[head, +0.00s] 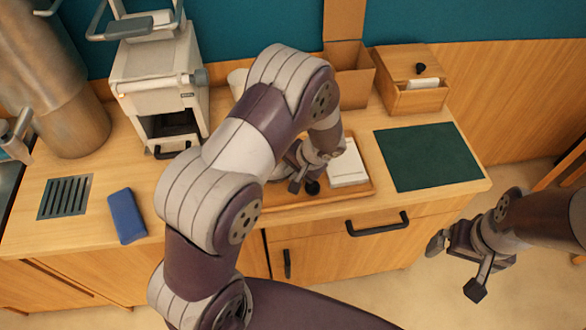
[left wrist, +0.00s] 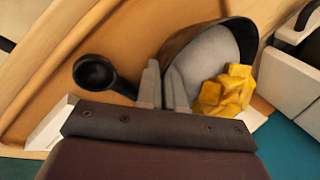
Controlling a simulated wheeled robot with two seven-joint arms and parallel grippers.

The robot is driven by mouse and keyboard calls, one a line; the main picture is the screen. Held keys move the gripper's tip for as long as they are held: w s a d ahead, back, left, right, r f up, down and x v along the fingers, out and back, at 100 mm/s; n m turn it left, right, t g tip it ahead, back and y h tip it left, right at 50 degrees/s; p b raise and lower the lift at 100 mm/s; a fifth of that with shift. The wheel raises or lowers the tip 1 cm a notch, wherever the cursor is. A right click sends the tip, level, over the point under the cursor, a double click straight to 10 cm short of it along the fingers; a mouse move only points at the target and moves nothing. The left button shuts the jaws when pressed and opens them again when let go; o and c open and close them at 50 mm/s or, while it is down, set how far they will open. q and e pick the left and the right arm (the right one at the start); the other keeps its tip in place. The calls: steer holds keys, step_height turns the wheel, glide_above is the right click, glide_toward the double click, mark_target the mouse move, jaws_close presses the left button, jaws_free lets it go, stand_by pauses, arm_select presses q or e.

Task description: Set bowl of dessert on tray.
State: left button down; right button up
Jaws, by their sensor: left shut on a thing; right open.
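In the left wrist view my left gripper (left wrist: 165,88) is shut on the rim of a dark bowl (left wrist: 178,42). The bowl holds pale white dessert (left wrist: 208,58) with yellow cubes (left wrist: 225,92) on it, and looks tilted in this view. In the head view my left arm hides the bowl, and my left gripper (head: 306,178) is over the wooden tray (head: 345,192). I cannot tell whether the bowl touches the tray. A black round-ended utensil (left wrist: 95,74) lies beside the gripper. My right gripper (head: 456,267) is open and empty, off the counter's front.
A white napkin (head: 347,165) lies on the tray's right part. A dark green mat (head: 428,157) is to its right. A wooden box (head: 410,95) stands behind, a white machine (head: 158,80) at the back left. A blue cloth (head: 127,216) lies at the front left.

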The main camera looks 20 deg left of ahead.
arm_select(q)
steer(key=shift+d, duration=0.15)
steer(key=shift+f, duration=0.15)
steer(key=c, duration=1.3)
jaws_free()
steer(key=shift+o, duration=0.2)
steer(key=shift+d+r, duration=0.15)
steer(key=shift+r, duration=0.35)
steer(key=b+v, duration=0.1)
steer(key=v, duration=1)
steer(key=s+a+r+n+h, duration=0.2)
steer(key=s+h, duration=0.2)
steer(key=s, duration=0.9)
steer(key=shift+s+a+h, duration=0.25)
steer(key=shift+a+h, duration=0.15)
